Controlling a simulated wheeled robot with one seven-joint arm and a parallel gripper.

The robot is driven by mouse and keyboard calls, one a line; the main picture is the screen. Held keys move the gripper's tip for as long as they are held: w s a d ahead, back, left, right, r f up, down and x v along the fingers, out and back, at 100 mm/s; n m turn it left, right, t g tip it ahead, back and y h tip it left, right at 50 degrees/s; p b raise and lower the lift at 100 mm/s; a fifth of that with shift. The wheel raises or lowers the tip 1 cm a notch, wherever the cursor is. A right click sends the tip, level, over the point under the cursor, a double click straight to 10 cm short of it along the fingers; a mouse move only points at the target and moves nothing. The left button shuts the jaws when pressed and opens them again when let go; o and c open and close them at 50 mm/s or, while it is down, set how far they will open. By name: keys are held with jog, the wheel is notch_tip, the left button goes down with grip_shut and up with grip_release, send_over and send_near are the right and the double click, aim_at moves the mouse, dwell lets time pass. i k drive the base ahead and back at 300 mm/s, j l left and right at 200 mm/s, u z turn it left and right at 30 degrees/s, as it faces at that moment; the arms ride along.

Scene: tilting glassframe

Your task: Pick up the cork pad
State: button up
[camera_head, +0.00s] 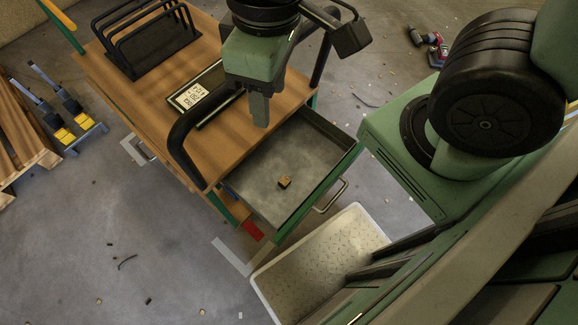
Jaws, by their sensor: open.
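The cork pad (284,182) is a small tan-brown block. It lies on the grey metal floor of the open drawer (262,166), near the drawer's middle. My gripper (260,112) points down above the cart, up and to the left of the pad in the picture, apart from it. The gripper is open, with nothing seen in it. Its fingers overlap in this view, so the gap between them is hidden.
The wooden cart top (133,97) carries a black rack (149,42) and a framed display (196,94). A black curved push bar (183,141) rises beside the drawer. A pale-rimmed tray (318,262) lies below.

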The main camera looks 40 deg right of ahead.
aim_at(284, 182)
jog(key=k+j, duration=0.15)
jog(key=k+j+z, duration=0.15)
jog(key=z, duration=0.55)
